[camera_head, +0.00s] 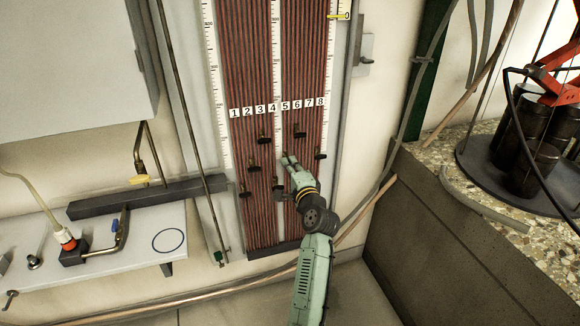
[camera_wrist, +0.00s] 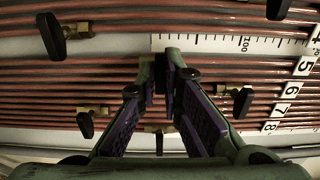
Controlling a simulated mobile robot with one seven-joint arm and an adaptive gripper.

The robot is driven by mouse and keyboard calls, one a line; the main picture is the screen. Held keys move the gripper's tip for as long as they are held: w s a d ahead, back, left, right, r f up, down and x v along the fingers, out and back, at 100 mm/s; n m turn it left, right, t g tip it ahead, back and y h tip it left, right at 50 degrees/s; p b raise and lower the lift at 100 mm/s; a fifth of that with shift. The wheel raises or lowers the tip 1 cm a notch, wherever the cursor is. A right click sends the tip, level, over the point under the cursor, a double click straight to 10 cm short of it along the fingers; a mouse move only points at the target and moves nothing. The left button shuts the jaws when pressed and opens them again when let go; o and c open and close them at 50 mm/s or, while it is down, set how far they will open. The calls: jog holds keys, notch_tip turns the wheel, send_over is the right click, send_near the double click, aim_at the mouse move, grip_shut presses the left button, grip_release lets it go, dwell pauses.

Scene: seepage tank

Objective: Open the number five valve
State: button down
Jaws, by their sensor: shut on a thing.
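The panel carries labels 1 to 8 in a row, with number five (camera_head: 285,105) near the middle; the five label (camera_wrist: 306,65) also shows at the right of the wrist view. My gripper (camera_head: 288,158) is at the tube below the number five label. In the wrist view my gripper (camera_wrist: 163,68) has its fingertips closed on a small dark handle (camera_wrist: 168,82), which lies in line with the five label. Its fingers mostly hide the valve body, so I cannot tell how far the handle is turned.
Other black valve handles stand close by: one upper right (camera_head: 300,134), one at the right (camera_head: 319,155), one at the left (camera_head: 253,168). A white ruler strip (camera_head: 275,60) divides the tubes. A concrete wall (camera_head: 420,240) stands at the lower right.

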jog(key=shift+f+n+b, duration=0.1)
jog(key=shift+n+b, duration=0.25)
jog(key=shift+n, duration=0.05)
jog(key=shift+n+b, duration=6.65)
jog(key=shift+n, duration=2.45)
jog(key=c, duration=1.7)
grip_release()
jog(key=shift+s, duration=0.1)
jog(key=v, duration=1.1)
jog(key=shift+s+d, duration=0.2)
jog(key=shift+s, duration=0.15)
